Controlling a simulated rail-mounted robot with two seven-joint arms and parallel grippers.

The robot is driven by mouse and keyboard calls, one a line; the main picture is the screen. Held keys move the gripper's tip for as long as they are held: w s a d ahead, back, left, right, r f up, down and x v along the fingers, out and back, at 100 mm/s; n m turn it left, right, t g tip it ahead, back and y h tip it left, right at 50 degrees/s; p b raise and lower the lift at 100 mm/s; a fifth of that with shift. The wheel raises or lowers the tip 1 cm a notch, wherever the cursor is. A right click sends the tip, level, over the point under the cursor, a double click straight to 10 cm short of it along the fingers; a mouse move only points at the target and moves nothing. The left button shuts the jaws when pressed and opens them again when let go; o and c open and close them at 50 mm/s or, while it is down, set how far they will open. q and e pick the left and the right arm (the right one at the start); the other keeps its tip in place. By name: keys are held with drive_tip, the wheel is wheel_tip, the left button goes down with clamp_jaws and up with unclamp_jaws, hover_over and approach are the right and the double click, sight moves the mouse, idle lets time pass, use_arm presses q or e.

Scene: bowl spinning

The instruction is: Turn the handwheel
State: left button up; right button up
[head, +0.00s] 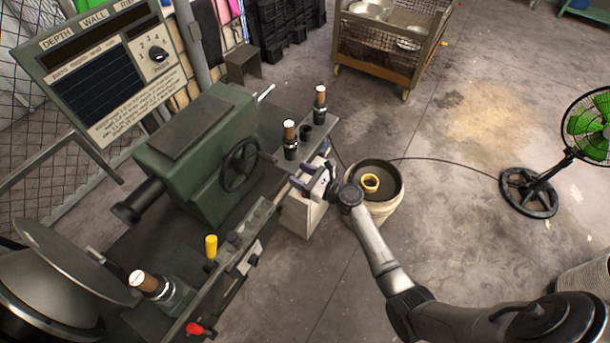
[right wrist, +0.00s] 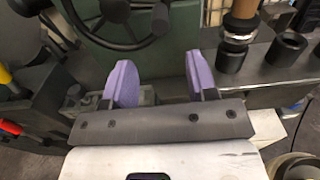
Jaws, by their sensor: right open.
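The handwheel (head: 239,166) is a dark spoked wheel on the front of the green machine housing (head: 202,140). In the right wrist view the lower part of the handwheel (right wrist: 117,12) shows at the top, beyond the fingers; its upper part is out of frame. My right gripper (head: 306,177) is open and empty, to the right of the handwheel and apart from it in the head view. Its two purple fingers (right wrist: 160,82) point toward the machine in the right wrist view. My left gripper is not in view.
A round bin (head: 393,204) stands below my right wrist.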

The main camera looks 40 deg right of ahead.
drive_tip(key=shift+s+d, duration=0.25)
drive_tip(key=shift+s, duration=0.45)
